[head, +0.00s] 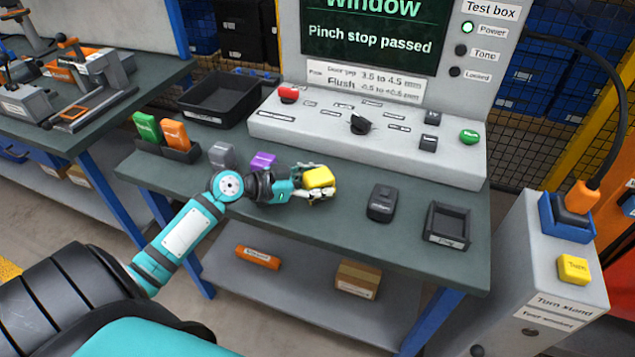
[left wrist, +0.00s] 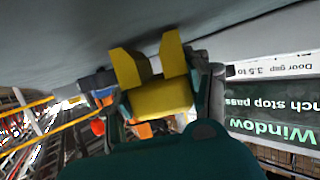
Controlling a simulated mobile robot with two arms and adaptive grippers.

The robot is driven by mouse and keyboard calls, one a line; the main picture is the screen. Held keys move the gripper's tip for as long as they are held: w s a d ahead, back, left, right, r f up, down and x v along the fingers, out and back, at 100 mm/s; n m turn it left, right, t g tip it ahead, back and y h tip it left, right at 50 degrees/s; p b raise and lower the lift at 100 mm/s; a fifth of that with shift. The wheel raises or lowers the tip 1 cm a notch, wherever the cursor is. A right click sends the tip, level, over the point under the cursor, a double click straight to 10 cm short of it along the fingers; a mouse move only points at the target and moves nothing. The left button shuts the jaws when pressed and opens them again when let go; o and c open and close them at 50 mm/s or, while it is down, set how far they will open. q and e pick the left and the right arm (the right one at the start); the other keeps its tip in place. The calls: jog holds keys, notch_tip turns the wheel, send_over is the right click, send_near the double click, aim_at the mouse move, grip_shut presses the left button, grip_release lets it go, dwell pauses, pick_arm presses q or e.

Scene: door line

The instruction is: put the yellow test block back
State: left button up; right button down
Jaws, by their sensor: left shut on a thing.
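The yellow test block (head: 318,177) is held in my left gripper (head: 318,190), above the front part of the green-grey bench top (head: 330,222). In the left wrist view the yellow block (left wrist: 160,98) sits between the two fingers of my left gripper (left wrist: 163,90), with two raised yellow parts showing. A dark rack (head: 182,156) at the bench's left holds a green block (head: 147,128) and an orange block (head: 175,134). The part of the rack right of the orange block looks free. My right gripper is not in view.
A grey block (head: 222,155) and a purple block (head: 263,161) are left of my gripper. A dark device (head: 382,203) and a small black tray (head: 447,238) are to its right. The control panel (head: 400,152) stands behind. A large black bin (head: 218,98) is at back left.

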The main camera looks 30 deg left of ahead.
pick_arm(q)
jog(key=o, duration=1.5)
jog(key=shift+s+d+f, duration=0.15)
jog(key=shift+f, duration=0.35)
jog(key=shift+s+d+f, duration=0.1)
jog(key=shift+s+f, duration=0.05)
jog(key=shift+f, duration=0.3)
jog(key=shift+s+a, duration=0.2)
jog(key=shift+s, duration=0.05)
jog(key=v, duration=0.3)
jog(key=r+v, duration=0.1)
jog(key=v, duration=0.6)
jog(key=shift+w+a+r, duration=0.2)
jog(key=shift+r, duration=0.1)
jog(key=shift+s+a+r, duration=0.35)
jog(key=shift+s+r, duration=0.1)
jog(key=shift+s, duration=0.05)
